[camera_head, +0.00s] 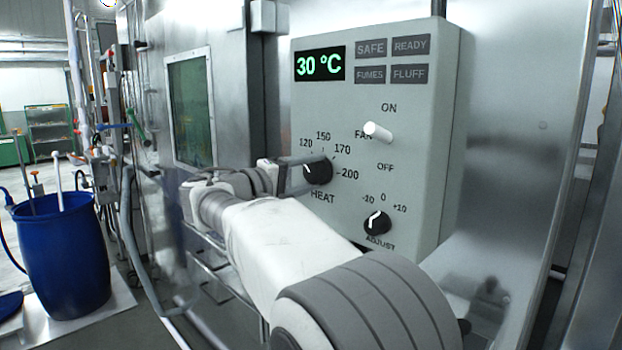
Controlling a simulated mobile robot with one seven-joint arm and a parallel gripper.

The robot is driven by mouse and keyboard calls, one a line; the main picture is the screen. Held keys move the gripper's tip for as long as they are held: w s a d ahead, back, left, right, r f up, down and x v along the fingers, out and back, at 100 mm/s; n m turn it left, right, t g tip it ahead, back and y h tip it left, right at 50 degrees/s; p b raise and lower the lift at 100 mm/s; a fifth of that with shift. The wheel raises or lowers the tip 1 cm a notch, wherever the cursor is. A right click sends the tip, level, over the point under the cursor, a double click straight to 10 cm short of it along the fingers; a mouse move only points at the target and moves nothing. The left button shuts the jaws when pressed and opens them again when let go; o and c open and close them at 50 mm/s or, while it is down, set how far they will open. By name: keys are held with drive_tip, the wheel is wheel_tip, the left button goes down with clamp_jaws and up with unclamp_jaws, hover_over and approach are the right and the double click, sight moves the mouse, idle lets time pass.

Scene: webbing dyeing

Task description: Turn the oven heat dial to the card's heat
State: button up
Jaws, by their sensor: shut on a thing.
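The black heat dial (319,174) is on the grey control panel (420,130), ringed by the marks 120, 150, 170 and 200. Its white pointer mark faces the upper left, towards 120. My gripper (308,175) reaches in from the left and is shut on the dial, one finger across its upper side and one lower down. The fingers hide part of the dial's left side. The panel display (319,64) reads 30 °C in green. No heat card is in view.
Below the heat dial is the adjust dial (377,222), its mark near 0. The white fan lever (378,131) sticks out between ON and OFF. The SAFE, READY, FUMES and FLUFF labels look unlit. A blue barrel (65,260) stands at the far left.

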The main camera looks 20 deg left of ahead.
drive_tip(key=o, duration=1.4)
drive_tip(key=shift+c, duration=0.2)
drive_tip(key=v, duration=1.7)
drive_tip(key=shift+s+b, duration=0.2)
drive_tip(key=shift+b, duration=0.1)
drive_tip(key=shift+a, duration=0.15)
